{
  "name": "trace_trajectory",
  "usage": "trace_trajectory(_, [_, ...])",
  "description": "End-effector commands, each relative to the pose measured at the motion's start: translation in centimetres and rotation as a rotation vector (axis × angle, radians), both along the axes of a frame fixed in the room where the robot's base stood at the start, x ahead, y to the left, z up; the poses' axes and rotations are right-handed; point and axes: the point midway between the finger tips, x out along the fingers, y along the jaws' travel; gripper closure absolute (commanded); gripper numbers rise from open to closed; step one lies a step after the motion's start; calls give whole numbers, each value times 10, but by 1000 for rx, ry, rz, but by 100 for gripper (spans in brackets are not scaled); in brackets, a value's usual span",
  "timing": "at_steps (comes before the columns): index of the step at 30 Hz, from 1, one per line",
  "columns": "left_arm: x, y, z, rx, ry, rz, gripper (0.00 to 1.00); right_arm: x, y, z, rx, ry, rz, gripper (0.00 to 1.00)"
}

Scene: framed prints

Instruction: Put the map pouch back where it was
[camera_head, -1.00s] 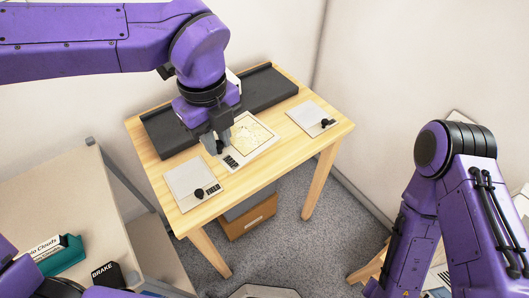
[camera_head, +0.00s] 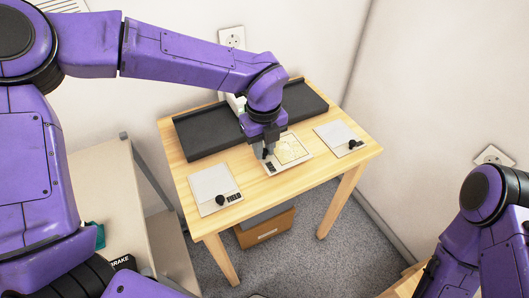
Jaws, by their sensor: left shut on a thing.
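The map pouch (camera_head: 292,150), a flat pale sheet with a yellowish map print, is at the middle of the wooden table (camera_head: 262,208). My left gripper (camera_head: 266,154) points down at its left end and is shut on it. The fingers hide the part they grip. A small dark label (camera_head: 270,167) shows beside the fingers. I cannot tell whether the pouch rests on the table or is slightly raised. My right gripper is out of view; only its purple arm shows at the lower right.
White panels with black knobs lie on either side, one left (camera_head: 208,185) and one right (camera_head: 335,134). A long dark grey tray (camera_head: 208,133) runs along the table's back. A cardboard box (camera_head: 265,230) stands underneath. A beige shelf unit (camera_head: 105,185) is at left.

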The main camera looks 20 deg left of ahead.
Motion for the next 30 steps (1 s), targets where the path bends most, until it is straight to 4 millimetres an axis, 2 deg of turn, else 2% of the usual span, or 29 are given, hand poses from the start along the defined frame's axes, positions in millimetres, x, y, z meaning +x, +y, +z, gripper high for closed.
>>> trace_trajectory(4, [12, 4, -16, 1, 1, 0, 100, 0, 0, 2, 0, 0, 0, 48])
trace_trajectory(6, [11, 3, -31, 1, 2, -2, 100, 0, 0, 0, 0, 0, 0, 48])
trace_trajectory(9, [10, 3, -42, 0, 0, -2, 100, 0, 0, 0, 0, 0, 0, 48])
trace_trajectory(20, [11, 3, -48, -1, -1, -1, 100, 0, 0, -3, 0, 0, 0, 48])
trace_trajectory(21, [11, 3, -47, -1, -2, -1, 72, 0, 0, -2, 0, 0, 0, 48])
trace_trajectory(23, [11, 3, -46, 0, -1, -1, 53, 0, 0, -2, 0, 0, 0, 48])
trace_trajectory(30, [11, 3, -46, -1, -1, -1, 53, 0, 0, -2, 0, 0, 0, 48])
